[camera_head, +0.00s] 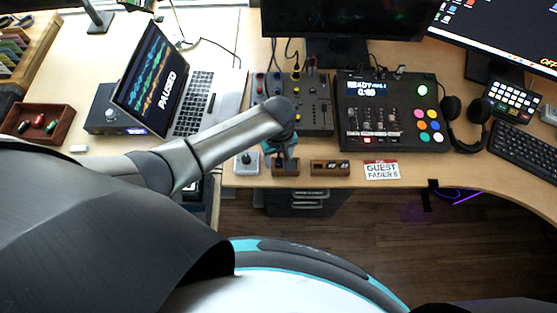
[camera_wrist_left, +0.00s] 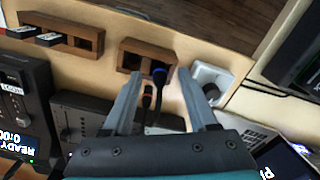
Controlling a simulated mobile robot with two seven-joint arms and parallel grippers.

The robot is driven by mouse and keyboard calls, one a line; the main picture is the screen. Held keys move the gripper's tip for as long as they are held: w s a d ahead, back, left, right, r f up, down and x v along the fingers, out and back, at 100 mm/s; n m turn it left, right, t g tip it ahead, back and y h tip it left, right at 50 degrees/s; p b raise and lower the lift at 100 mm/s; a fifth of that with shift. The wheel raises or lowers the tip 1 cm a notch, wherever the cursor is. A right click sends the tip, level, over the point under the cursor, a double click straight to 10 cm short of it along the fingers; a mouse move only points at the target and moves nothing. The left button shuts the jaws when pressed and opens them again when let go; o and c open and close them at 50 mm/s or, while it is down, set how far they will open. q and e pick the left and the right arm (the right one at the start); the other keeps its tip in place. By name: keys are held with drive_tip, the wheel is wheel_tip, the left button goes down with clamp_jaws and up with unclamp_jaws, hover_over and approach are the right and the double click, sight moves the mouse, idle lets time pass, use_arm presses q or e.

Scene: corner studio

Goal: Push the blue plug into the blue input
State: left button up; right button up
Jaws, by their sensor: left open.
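The blue plug (camera_wrist_left: 158,72) stands with its cable in a small wooden holder (camera_wrist_left: 130,47) in the left wrist view. A second dark plug with an orange-red band (camera_wrist_left: 148,91) is beside it. My left gripper (camera_wrist_left: 162,75) is open, its fingers on either side of the blue plug, with no clear grip on it. In the head view my left gripper (camera_head: 286,160) is over the wooden holder (camera_head: 280,170) and hides the plug. The black mixer (camera_head: 316,112) stands behind it, with small coloured connectors along its back left; I cannot tell the blue input clearly. My right gripper is not seen.
A white-grey box with a knob (camera_head: 247,162) is left of the holder, and another wooden block (camera_head: 330,168) is right of it. The laptop (camera_head: 195,100), black control deck (camera_head: 390,115) and headphones (camera_head: 466,122) crowd the desk. The desk's front edge is close.

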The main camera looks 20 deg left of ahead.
sight(279, 157)
use_arm(q)
drive_tip(key=shift+c, duration=0.4)
clamp_jaws()
drive_tip(key=shift+r, duration=0.1)
drive_tip(key=shift+r, duration=0.55)
wheel_tip(279, 157, up, 19)
drive_tip(key=p, duration=0.5)
drive_tip(key=shift+f, duration=0.15)
